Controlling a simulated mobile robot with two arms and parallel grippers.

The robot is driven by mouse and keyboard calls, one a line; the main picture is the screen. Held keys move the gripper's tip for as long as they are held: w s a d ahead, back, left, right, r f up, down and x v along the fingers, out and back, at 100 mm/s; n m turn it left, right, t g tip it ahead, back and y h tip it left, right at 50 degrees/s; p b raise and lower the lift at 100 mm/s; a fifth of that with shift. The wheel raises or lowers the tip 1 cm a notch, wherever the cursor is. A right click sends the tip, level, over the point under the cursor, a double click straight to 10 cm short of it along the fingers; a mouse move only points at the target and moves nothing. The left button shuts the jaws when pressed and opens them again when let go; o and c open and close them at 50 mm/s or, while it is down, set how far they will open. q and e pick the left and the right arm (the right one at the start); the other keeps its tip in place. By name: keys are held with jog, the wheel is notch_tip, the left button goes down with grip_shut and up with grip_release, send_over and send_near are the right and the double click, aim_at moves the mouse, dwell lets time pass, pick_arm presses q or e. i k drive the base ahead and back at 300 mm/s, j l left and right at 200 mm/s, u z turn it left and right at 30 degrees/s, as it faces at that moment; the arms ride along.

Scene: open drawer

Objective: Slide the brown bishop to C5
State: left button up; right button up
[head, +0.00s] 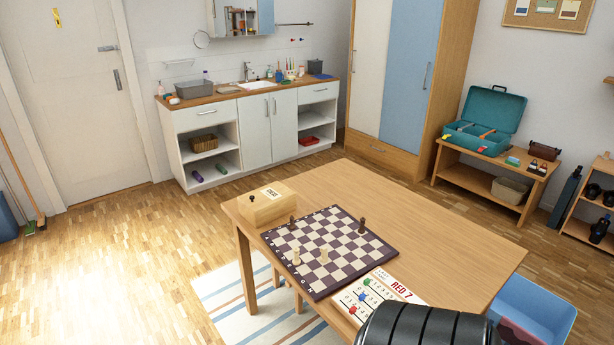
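A dark purple and cream chessboard (340,283) lies on the wooden table, turned at an angle to me. Two brown pieces stand on it: one brown piece (292,222) near the far left edge, by the wooden box, and another brown piece (362,226) near the far right edge. They are too small for me to tell which is the bishop. Two cream pieces stand upright nearer the left side: one cream piece (296,257) and another cream piece (324,256). The square labels are too small to read. Neither of my grippers is in view.
A wooden box (268,208) with a label touches or nearly touches the board's far left side. The table (440,235) is clear at the right. A blue bin (540,300) stands beyond its right end.

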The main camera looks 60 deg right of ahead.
aim_at(292, 226)
jog(key=i+z, duration=0.25)
jog(key=z, duration=0.15)
jog(key=i+z, duration=0.25)
jog(key=z, duration=0.15)
jog(key=i+j+z, duration=0.1)
jog(key=z, duration=0.3)
jog(key=i+j+z, duration=0.2)
jog(key=i+z, duration=0.2)
jog(key=i+j+z, duration=0.2)
jog(key=z, duration=0.3)
jog(key=i+j+z, duration=0.25)
jog(key=z, duration=0.2)
jog(key=i+j+z, duration=0.15)
jog(key=j+z, duration=0.85)
jog(key=i+l, duration=0.05)
jog(key=l, duration=0.05)
